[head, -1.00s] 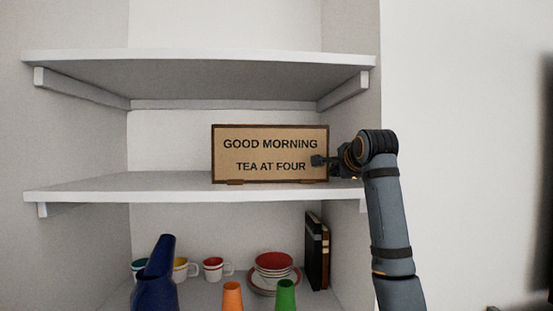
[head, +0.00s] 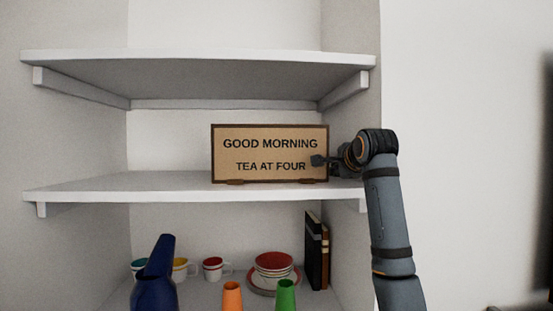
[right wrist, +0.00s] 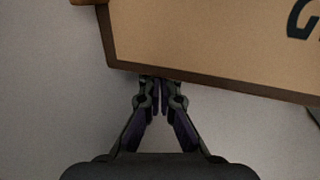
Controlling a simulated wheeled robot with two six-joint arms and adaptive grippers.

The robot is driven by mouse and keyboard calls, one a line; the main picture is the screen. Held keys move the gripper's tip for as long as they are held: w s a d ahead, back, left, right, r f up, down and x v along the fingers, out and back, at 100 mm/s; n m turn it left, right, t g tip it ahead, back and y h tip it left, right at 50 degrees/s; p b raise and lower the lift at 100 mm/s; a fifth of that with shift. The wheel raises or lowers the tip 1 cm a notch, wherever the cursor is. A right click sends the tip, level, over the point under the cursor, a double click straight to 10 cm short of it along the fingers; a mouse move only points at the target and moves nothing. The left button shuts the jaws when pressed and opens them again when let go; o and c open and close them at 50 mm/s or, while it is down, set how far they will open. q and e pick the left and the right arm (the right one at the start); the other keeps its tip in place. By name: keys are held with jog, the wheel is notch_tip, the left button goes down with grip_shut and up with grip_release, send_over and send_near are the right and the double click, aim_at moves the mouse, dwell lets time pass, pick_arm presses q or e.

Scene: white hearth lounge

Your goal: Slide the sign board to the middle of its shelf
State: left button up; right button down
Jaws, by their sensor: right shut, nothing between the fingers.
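The sign board (head: 270,155) is brown with a dark frame and reads "GOOD MORNING TEA AT FOUR". It stands upright on two small feet on the middle shelf (head: 170,187), right of the shelf's middle. My right gripper (head: 318,160) is shut and empty at the board's right end, its tips overlapping the board's front in the head view. In the right wrist view the shut fingertips (right wrist: 160,82) are at the dark frame of the board (right wrist: 220,50); I cannot tell whether they touch it. My left gripper is not in view.
The shelf left of the board is clear. An upper shelf (head: 200,70) lies above. Below are cups, stacked red and white dishes (head: 273,262), dark books (head: 313,250), an orange cup (head: 232,296), a green cup (head: 285,294) and a dark blue object (head: 155,285). The right side wall is close to my arm.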

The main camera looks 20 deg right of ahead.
aim_at(286, 171)
jog(key=shift+w+a, duration=0.15)
jog(key=shift+a, duration=0.5)
jog(key=shift+w+a, duration=0.15)
jog(key=shift+a, duration=0.55)
jog(key=shift+w+a, duration=0.25)
jog(key=shift+a, duration=0.6)
jog(key=shift+w+a, duration=0.45)
jog(key=shift+a, duration=1.6)
jog(key=shift+w+a, duration=0.5)
jog(key=shift+a, duration=1.5)
jog(key=shift+w+a, duration=0.45)
jog(key=shift+a, duration=1.6)
jog(key=shift+s+d, duration=0.2)
jog(key=shift+d, duration=0.6)
jog(key=shift+s+d, duration=0.15)
jog(key=shift+d, duration=0.65)
jog(key=shift+a, duration=0.1)
